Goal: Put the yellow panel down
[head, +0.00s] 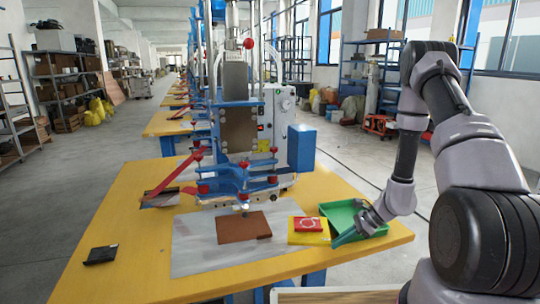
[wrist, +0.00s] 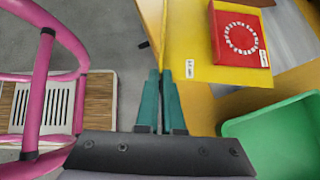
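The yellow panel (head: 308,239) lies flat on the yellow table (head: 368,266), left of the green tray. A red block with a white ring (head: 307,224) sits on it. In the wrist view the panel (wrist: 205,73) is at the upper right, with a small white label near its corner. My gripper (head: 337,241) is low at the panel's right side, in front of the tray. In the wrist view its teal fingers (wrist: 160,75) are together, just by the panel's near corner.
The green tray (head: 338,217) is close behind my gripper. A black item (head: 100,255) lies at left. A pink frame (wrist: 40,80) stands beyond the table edge.

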